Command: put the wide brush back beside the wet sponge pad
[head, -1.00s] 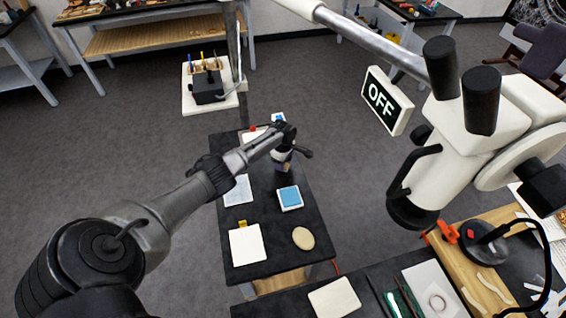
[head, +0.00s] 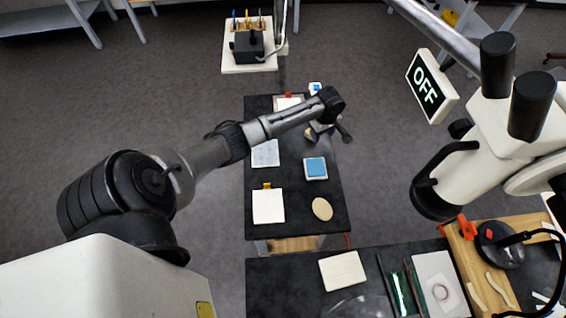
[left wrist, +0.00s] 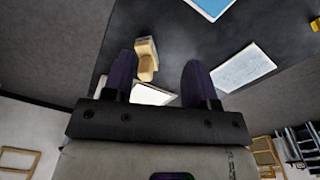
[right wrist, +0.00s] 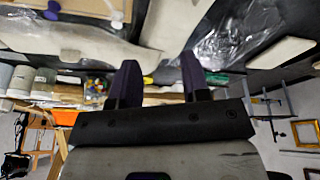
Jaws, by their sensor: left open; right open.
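The wet sponge pad (head: 315,168) is a blue square in a white tray on the narrow black table, and its blue corner shows in the left wrist view (left wrist: 212,4). A small tan piece (head: 311,135), which looks like the wide brush, lies on the table beyond the pad, partly hidden by my left arm. In the left wrist view the brush (left wrist: 146,58) shows a pale block and rounded end, between my fingers in the picture and apparently beyond them. My left gripper (left wrist: 158,70) is open and empty above the table. My right gripper (right wrist: 159,62) is open and empty.
A pale blue sheet (head: 265,153), a white pad (head: 268,206) and a tan oval (head: 322,209) lie around the sponge pad. Clear crumpled film (right wrist: 235,32) shows ahead of my right gripper.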

